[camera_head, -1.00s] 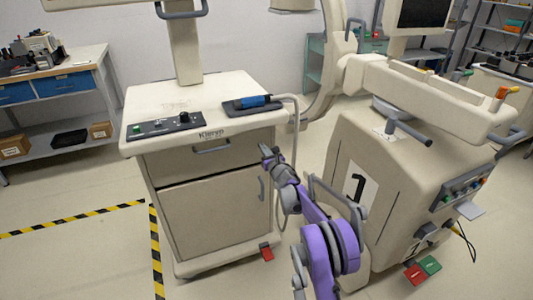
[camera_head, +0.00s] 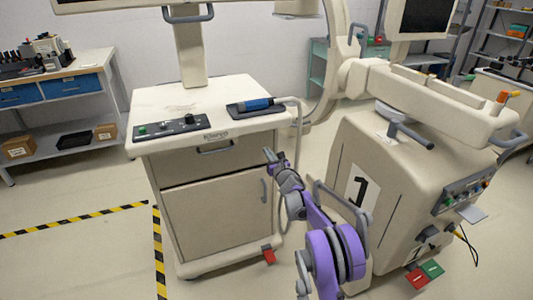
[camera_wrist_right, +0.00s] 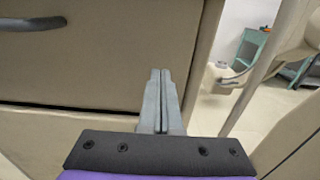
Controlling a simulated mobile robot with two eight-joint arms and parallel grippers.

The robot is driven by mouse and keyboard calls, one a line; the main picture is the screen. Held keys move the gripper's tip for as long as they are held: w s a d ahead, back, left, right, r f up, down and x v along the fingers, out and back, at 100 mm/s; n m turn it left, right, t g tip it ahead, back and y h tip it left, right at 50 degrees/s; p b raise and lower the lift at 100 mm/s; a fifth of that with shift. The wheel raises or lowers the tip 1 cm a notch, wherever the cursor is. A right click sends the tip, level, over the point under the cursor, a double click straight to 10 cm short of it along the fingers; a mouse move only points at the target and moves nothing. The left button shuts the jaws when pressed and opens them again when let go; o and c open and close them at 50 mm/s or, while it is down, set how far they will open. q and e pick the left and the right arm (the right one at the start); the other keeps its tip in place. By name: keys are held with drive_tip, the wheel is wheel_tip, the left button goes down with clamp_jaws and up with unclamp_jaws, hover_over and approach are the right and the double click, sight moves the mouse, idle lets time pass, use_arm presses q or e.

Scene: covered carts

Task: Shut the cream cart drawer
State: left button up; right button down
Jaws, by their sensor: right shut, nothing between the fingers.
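The cream cart (camera_head: 172,228) stands left of centre, with a control panel on its top. Its drawer (camera_head: 236,157) is the upper front panel, with a grey handle (camera_head: 215,151), above a closed door. A dark gap runs under the drawer front in the right wrist view; how far out the drawer sits is hard to tell. My right gripper (camera_head: 268,154) is at the drawer's right end. In the right wrist view its fingers (camera_wrist_right: 163,76) are together, empty, before the drawer front's lower right part; contact cannot be told. My left gripper is not in view.
A large wheeled machine (camera_head: 340,155) marked 1 stands close on the right, with a narrow floor gap between it and the cart. A blue-handled device (camera_head: 257,104) lies on the cart top. A red pedal (camera_head: 268,256) is low at the cart's right. Open floor lies left.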

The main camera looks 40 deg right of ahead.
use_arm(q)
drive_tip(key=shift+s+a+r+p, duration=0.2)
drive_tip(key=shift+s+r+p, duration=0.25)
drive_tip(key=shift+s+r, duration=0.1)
use_arm(e)
drive_tip(key=v, duration=1.1)
drive_tip(key=shift+s, duration=0.25)
drive_tip(key=shift+a, duration=0.15)
